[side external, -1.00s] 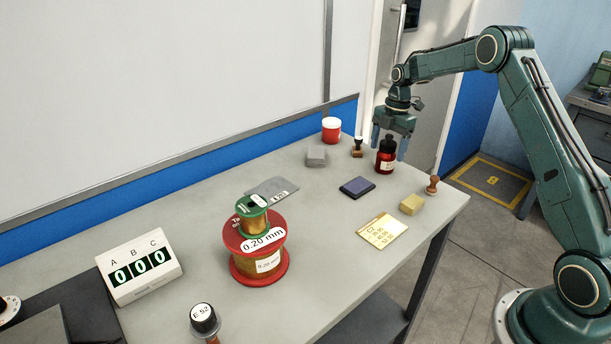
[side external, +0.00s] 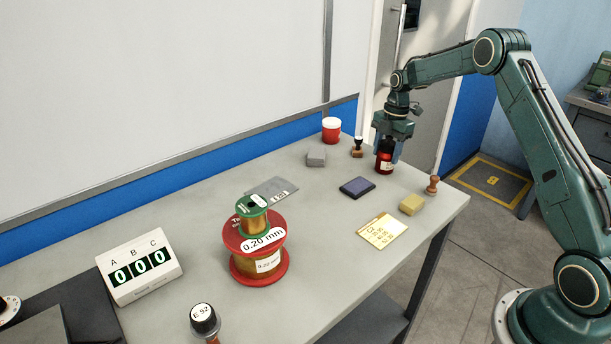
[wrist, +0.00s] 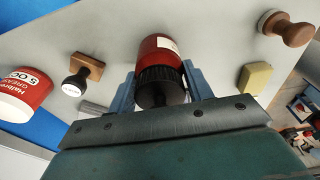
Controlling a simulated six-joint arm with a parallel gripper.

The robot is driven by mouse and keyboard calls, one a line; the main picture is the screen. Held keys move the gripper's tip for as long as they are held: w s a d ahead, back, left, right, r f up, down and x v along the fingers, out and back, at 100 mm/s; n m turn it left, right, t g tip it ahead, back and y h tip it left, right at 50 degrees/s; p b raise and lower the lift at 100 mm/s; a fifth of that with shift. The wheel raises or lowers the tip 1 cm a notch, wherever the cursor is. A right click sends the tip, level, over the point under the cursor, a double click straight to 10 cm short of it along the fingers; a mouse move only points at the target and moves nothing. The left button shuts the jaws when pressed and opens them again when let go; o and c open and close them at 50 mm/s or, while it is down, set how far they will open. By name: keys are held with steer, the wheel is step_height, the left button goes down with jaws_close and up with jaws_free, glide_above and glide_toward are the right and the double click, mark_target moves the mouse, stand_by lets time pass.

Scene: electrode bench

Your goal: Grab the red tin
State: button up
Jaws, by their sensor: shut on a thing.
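The red tin (side external: 331,132) with a white lid stands upright at the back of the bench in the side view. In the wrist view, the tin (wrist: 22,92) is at the left edge, partly cut off, with a white label. My gripper (side external: 386,156) is away from the tin, to its right. It is shut on a dark red bottle (side external: 384,167) with a black cap, which appears upright at the bench. In the wrist view the bottle (wrist: 158,50) sits between the two blue fingers (wrist: 160,82).
A dark-topped wooden stamp (side external: 357,148) stands between tin and bottle; a grey block (side external: 316,158) is beside the tin. A wooden stamp (side external: 432,185), yellow block (side external: 411,204), ink pad (side external: 357,187) and brass plate (side external: 382,231) lie nearer. A wire spool (side external: 258,262) stands left.

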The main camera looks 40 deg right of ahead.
steer(key=shift+r, duration=0.1)
steer(key=shift+r, duration=4.95)
